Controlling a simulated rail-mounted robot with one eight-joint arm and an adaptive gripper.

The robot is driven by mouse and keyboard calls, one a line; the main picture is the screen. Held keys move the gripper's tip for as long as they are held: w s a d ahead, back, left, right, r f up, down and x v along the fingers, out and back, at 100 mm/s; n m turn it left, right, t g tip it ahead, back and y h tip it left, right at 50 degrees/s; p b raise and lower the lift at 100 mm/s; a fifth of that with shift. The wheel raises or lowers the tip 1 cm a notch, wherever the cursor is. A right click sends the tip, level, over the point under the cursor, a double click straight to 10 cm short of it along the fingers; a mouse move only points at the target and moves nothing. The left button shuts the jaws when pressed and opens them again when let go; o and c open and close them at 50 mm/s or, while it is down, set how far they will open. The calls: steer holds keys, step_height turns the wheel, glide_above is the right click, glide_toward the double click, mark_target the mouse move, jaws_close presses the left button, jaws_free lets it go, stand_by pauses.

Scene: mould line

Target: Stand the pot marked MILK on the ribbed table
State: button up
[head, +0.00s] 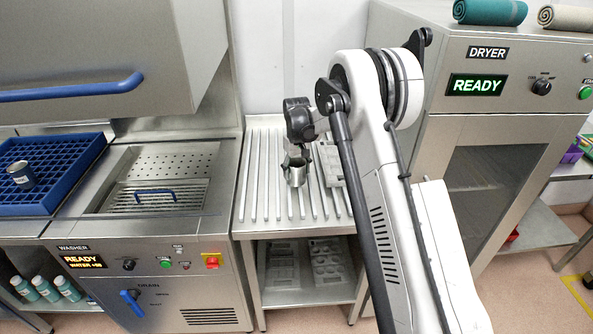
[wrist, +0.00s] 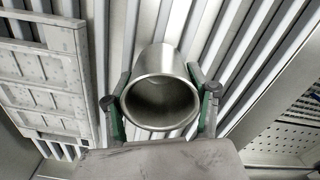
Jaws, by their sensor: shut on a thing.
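A steel pot (head: 296,174) is held in my gripper (head: 297,158) over the ribbed table (head: 262,190). In the wrist view the pot (wrist: 160,98) has its round mouth towards the camera and my gripper's green-padded fingers (wrist: 160,92) are shut on its two sides. No marking shows on the held pot. The table's ribs run behind it. I cannot tell whether its base touches the table. Another pot (head: 21,175), with a dark label too small to read, stands in the blue rack at the left.
A grey mould (head: 329,164) lies on the ribbed table beside the pot; it also shows in the wrist view (wrist: 48,75). The blue rack (head: 60,148) and washer (head: 150,262) are at the left, the dryer (head: 490,125) at the right. The table's front left is clear.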

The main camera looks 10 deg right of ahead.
steer(key=shift+f, duration=0.15)
steer(key=o, duration=1.3)
step_height(320, 180, up, 12)
steer(key=b, duration=0.2)
steer(key=s+r+t, duration=0.2)
steer(key=s+r, duration=0.8)
steer(key=r, duration=0.1)
steer(key=s+r+m+t, duration=0.1)
steer(key=s+r+t, duration=0.15)
steer(key=s, duration=0.95)
steer(key=s+r+m+t, duration=0.1)
steer(key=s+r, duration=0.2)
steer(key=s, duration=0.9)
steer(key=shift+m+t, duration=0.3)
steer(key=shift+t, duration=0.55)
steer(key=s+f, duration=0.2)
steer(key=s, duration=0.2)
steer(key=s+f, duration=0.2)
steer(key=s, duration=0.2)
steer(key=s+f, duration=0.2)
steer(key=s, duration=0.2)
steer(key=shift+a+f, duration=0.1)
